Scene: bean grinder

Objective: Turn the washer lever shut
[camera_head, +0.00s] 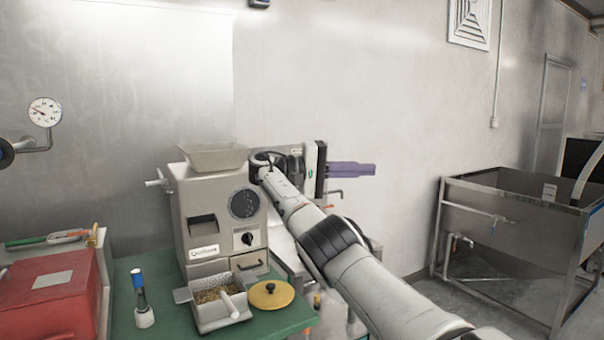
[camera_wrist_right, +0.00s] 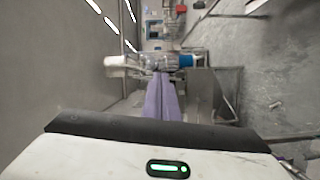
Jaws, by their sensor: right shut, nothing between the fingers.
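My right gripper (camera_head: 369,170) has purple fingers, shut and empty, pointing right in front of the pale wall. I cannot tell which part is the washer lever. My left gripper is out of view.
A beige grinder (camera_head: 215,215) stands on a green table (camera_head: 160,328), with a tray of beans (camera_head: 222,303) and a yellow lid (camera_head: 270,295) in front. A red box (camera_head: 40,300) is at far left. Open floor (camera_head: 425,287) lies before the basin.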

